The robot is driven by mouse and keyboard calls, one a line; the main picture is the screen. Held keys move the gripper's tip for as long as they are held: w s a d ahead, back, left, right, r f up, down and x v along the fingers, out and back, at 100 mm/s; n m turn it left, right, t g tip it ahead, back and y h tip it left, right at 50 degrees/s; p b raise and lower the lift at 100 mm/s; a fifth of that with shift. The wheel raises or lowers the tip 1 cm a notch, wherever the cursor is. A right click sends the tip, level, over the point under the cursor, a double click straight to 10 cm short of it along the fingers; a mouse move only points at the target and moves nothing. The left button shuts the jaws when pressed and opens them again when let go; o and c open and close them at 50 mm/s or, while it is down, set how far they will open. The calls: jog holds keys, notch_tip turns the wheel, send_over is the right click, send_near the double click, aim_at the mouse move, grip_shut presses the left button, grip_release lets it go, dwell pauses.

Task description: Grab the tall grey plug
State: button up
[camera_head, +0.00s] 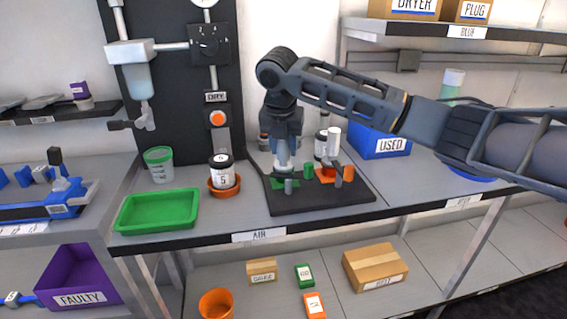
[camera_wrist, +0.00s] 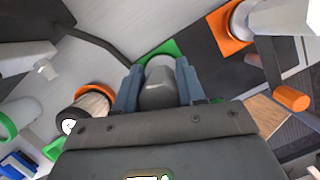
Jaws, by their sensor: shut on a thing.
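My gripper (camera_wrist: 157,88) points down over the green patch (camera_head: 277,183) on the black mat. Its two blue-grey fingers are closed on a grey plug (camera_wrist: 158,92), which sits between them in the wrist view. In the head view my gripper (camera_head: 285,166) is at the back left of the mat, and my arm and fingers hide most of what they hold. The lower end of the plug is hidden, so I cannot tell whether it touches the mat. A small grey post (camera_head: 288,187) stands in front of the green patch.
The black mat (camera_head: 320,196) also bears an orange patch (camera_head: 326,174) with a white cylinder (camera_head: 334,142) and a green piece (camera_head: 308,171). A labelled jar (camera_head: 221,170) stands left of the mat, beside a green tray (camera_head: 157,211). The blue USED bin (camera_head: 385,142) is behind right.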

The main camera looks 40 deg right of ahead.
jog(key=c, duration=0.4)
jog(key=shift+r, duration=0.15)
